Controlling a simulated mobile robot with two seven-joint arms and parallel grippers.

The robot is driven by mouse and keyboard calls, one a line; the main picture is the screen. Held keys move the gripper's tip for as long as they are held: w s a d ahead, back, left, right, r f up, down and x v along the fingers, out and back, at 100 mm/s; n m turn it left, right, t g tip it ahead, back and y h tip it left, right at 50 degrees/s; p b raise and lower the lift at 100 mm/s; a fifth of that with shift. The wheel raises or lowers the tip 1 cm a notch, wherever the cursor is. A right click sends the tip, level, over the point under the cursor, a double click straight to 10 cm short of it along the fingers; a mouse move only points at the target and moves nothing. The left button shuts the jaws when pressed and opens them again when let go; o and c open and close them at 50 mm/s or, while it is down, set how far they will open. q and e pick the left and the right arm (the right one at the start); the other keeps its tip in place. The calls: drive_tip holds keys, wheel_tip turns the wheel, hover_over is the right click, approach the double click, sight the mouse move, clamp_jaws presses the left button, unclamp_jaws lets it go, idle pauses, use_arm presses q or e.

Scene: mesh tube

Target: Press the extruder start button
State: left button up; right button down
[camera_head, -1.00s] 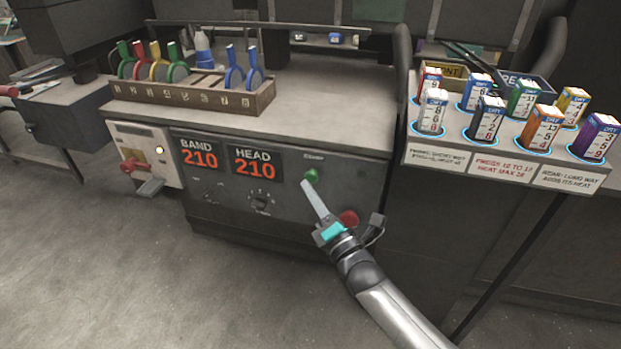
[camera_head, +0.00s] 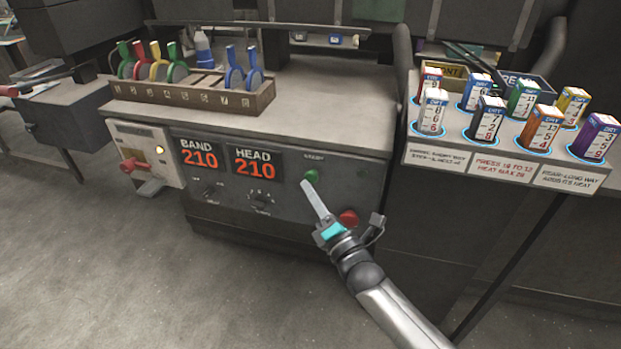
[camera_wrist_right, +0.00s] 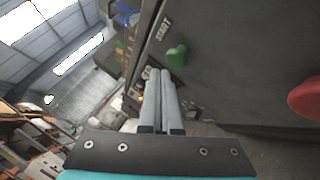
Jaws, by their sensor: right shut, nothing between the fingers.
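The green start button (camera_head: 311,175) sits on the extruder's grey front panel (camera_head: 290,222), right of the HEAD display. In the right wrist view the green button (camera_wrist_right: 177,55) shows just beyond and right of the fingertips, under the word START. My right gripper (camera_head: 305,184) is shut and empty, its fingers pointing at the button from just below. It also shows in the right wrist view (camera_wrist_right: 158,72). The tips look very close to the button; I cannot tell whether they touch. My left gripper is not in view.
A red button (camera_head: 348,217) is right of my right gripper, also in the wrist view (camera_wrist_right: 306,98). The BAND display (camera_head: 199,153) and HEAD display (camera_head: 254,162) both read 210.

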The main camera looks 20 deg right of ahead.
drive_tip(key=shift+w, duration=0.1)
drive_tip(key=shift+w+d, duration=0.25)
drive_tip(key=shift+w, duration=0.05)
drive_tip(key=shift+w+d+b, duration=0.5)
drive_tip(key=shift+w+d, duration=0.05)
drive_tip(key=shift+w, duration=0.15)
idle(1.2)
drive_tip(key=shift+s+a+r, duration=0.1)
drive_tip(key=shift+s, duration=0.05)
drive_tip(key=shift+s+a+p, duration=0.6)
drive_tip(key=shift+s+p, duration=0.2)
drive_tip(key=shift+s, duration=0.1)
drive_tip(key=shift+s+a, duration=0.1)
